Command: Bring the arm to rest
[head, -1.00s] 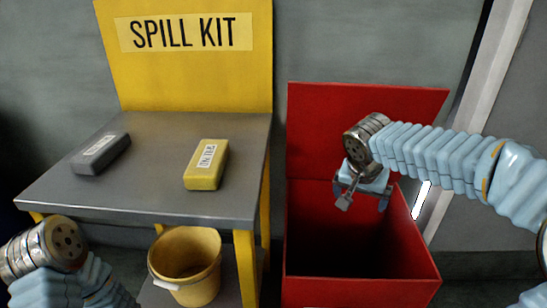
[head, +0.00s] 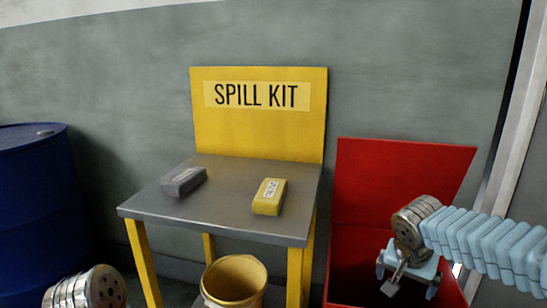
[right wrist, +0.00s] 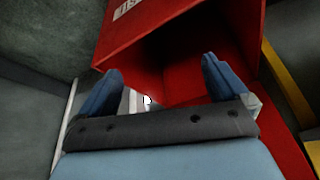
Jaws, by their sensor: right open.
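My right gripper (head: 408,283) is at the right of the head view, in front of the open red bin (head: 405,170). Its jaws are open and nothing shows between them. In the right wrist view the two blue fingers (right wrist: 160,85) stand wide apart, with the red bin (right wrist: 180,35) beyond them. My left arm shows only as a metal joint at the lower left edge of the head view; its gripper is out of sight.
A grey table (head: 225,222) with a yellow "SPILL KIT" board (head: 258,135) holds a grey block (head: 184,182) and a yellow block (head: 269,197). A yellow bucket (head: 235,280) stands below. A blue drum (head: 35,200) is at the left.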

